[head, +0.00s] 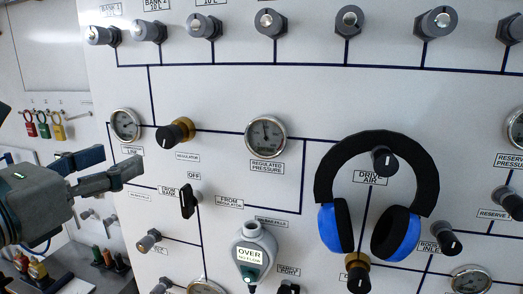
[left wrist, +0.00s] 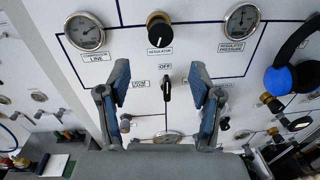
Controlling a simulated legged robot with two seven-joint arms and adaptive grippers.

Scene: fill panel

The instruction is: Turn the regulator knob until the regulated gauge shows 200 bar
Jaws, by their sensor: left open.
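The regulator knob (head: 176,132), black with a brass collar, sticks out of the white panel; it also shows at the top of the left wrist view (left wrist: 160,30). The round regulated pressure gauge (head: 266,132) is to its right, and in the left wrist view (left wrist: 241,20) too. Its needle points roughly upward in the head view; the scale is too small to read. My left gripper (head: 120,163) is open and empty, to the lower left of the knob and apart from it. In the left wrist view its spread fingers (left wrist: 160,76) lie below the knob.
A black switch lever (head: 188,201) marked OFF sticks out below the knob. The line gauge (head: 125,124) is left of it. Blue-black ear defenders (head: 428,185) hang around the drive air knob (head: 384,160). A grey device (head: 252,250) reads OVER. Several valve knobs line the top.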

